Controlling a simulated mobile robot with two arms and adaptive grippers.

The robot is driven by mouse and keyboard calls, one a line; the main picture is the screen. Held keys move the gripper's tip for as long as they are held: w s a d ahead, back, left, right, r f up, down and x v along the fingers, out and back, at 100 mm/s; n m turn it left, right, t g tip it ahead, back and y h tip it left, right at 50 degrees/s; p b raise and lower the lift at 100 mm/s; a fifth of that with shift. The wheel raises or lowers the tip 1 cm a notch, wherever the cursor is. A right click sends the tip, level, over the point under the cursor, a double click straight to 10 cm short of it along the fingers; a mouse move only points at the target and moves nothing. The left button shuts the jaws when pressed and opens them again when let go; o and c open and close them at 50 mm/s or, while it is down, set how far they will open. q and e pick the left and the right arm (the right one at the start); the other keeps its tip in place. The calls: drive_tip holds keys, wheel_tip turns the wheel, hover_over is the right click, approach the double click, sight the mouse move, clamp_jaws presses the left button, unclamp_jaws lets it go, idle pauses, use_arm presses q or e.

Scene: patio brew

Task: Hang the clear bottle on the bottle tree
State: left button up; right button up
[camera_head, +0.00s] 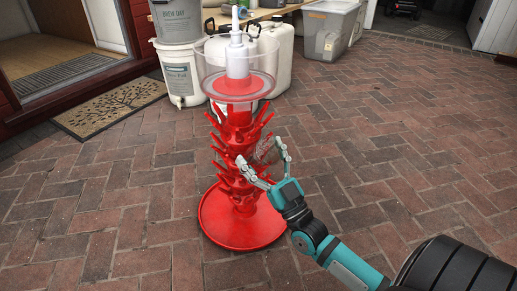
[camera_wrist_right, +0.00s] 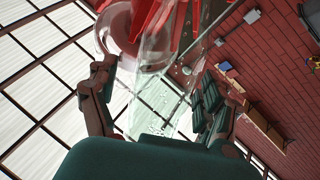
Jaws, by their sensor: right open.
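The red bottle tree (camera_head: 240,185) stands upright on its round base on the brick patio, with pegs angled up and out on all sides. The clear bottle (camera_head: 268,151) is at the tree's right side, tilted, with one end in among the red pegs. My right gripper (camera_head: 262,155) is open, with its fingers on either side of the bottle. In the right wrist view the bottle (camera_wrist_right: 160,100) lies between the spread fingers, with red pegs beyond it. Whether a peg is inside the neck cannot be told. My left gripper is not in view.
A clear bowl with a white plunger (camera_head: 237,62) tops the tree. White buckets (camera_head: 180,72) and jugs (camera_head: 278,45) stand behind it. A plastic bin (camera_head: 330,30) is at the back. A doormat (camera_head: 110,105) lies at left. The bricks at right are clear.

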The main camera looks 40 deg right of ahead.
drive_tip(key=v, duration=1)
drive_tip(key=shift+s, duration=0.2)
drive_tip(key=shift+s+f, duration=0.1)
